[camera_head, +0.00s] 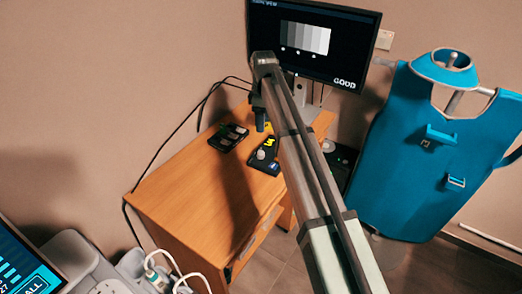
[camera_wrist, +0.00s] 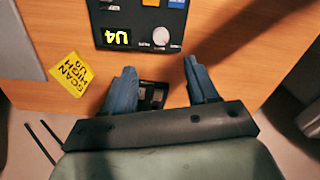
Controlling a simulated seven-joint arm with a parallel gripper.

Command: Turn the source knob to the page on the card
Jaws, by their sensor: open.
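The control box (camera_head: 256,166) is black and sits on the wooden desk. Its pale round source knob (camera_head: 262,154) stands near yellow characters; the knob also shows in the wrist view (camera_wrist: 161,36), beside a yellow display (camera_wrist: 117,37) that seems to read U4. A yellow card (camera_wrist: 70,75) with black print lies on the desk left of the box in that view; its last line is hard to read. My gripper (camera_wrist: 160,75) is open and empty, its two blue-grey fingers apart, short of the knob. In the head view, my gripper (camera_head: 261,118) hangs above the desk behind the box.
A black tray (camera_head: 228,137) with small items lies left of the box. A monitor (camera_head: 312,45) at the back shows grey bars and GOOD. A blue apron (camera_head: 420,165) hangs on a stand at right. The front-left desktop (camera_head: 180,195) is clear. Cables run behind the desk.

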